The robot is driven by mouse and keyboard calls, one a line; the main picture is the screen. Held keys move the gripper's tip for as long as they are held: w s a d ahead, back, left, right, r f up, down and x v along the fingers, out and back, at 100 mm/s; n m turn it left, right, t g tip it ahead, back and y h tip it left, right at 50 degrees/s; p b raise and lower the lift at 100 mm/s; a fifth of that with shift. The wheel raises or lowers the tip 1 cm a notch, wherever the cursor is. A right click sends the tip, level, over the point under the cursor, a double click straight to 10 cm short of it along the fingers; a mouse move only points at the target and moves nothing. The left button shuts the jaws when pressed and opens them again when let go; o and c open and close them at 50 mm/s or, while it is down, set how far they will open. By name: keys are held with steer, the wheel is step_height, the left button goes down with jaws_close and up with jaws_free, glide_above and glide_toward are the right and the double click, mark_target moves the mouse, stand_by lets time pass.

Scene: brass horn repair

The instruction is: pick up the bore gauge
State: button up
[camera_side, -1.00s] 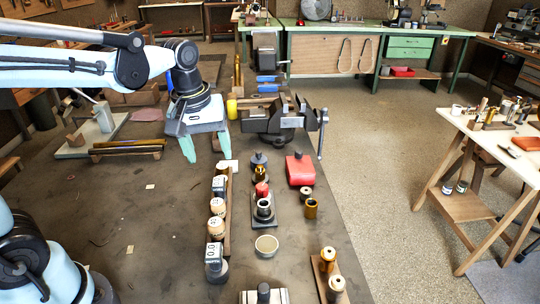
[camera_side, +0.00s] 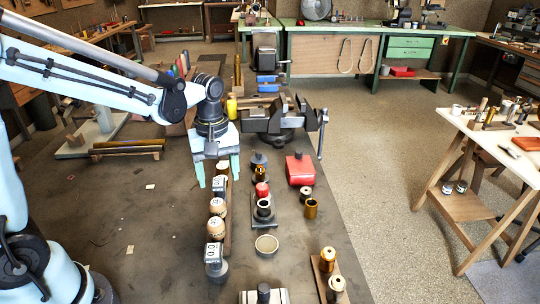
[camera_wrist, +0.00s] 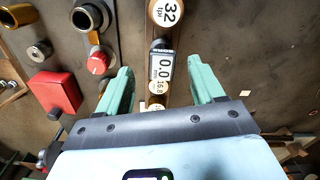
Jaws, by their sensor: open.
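A gauge with a small digital display reading "0.0" (camera_wrist: 160,66) stands in a row on a narrow wooden rack, and it also shows in the side view (camera_side: 219,187). A similar display gauge (camera_side: 214,252) stands at the near end of the row. I cannot tell for sure which is the bore gauge. My gripper (camera_side: 218,180) is open, pointing down over the far end of the row. In the wrist view its fingers (camera_wrist: 160,75) lie on either side of the first gauge, apparently above it and not touching.
Round wooden-topped pieces (camera_side: 217,207) stand close beside the gauge in the row; one is marked "32" (camera_wrist: 167,12). To the right are a red-knobbed piece (camera_side: 262,190), a red box (camera_side: 300,170) and a vise (camera_side: 275,122). The bench left of the row is mostly clear.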

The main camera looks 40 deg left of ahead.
mark_target(218, 181)
steer(key=shift+a+f, duration=0.15)
steer(key=shift+f, duration=2.5)
steer(key=shift+s, duration=0.1)
jaws_close()
